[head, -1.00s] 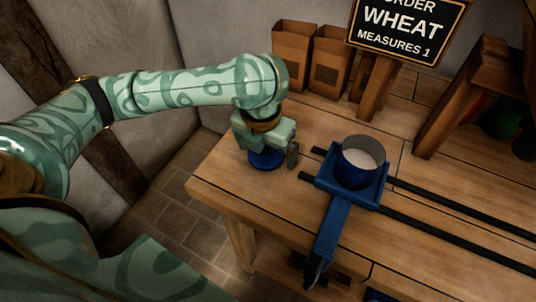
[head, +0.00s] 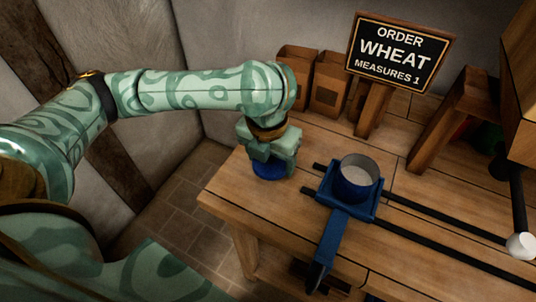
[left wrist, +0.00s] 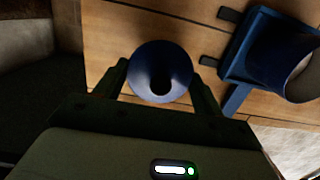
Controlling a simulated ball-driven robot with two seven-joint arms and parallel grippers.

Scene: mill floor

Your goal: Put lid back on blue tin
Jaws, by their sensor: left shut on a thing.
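The blue lid (head: 268,172) is at the left end of the wooden bench, under my left gripper (head: 272,160). In the left wrist view the round lid (left wrist: 148,62), with a dark knob at its middle, sits between the two fingers of my left gripper (left wrist: 161,82), which is shut on it. I cannot tell whether the lid touches the bench. The blue tin (head: 352,188) stands upright and open to the right of the lid, with a grey rim and pale contents. It also shows in the left wrist view (left wrist: 278,58). My right gripper is out of view.
The tin sits in a blue carriage (head: 345,212) with a long handle, on two dark rails (head: 440,239) along the bench (head: 300,222). Brown bins (head: 329,88) and an order sign (head: 401,52) stand behind. A white-knobbed lever (head: 519,245) is at the right.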

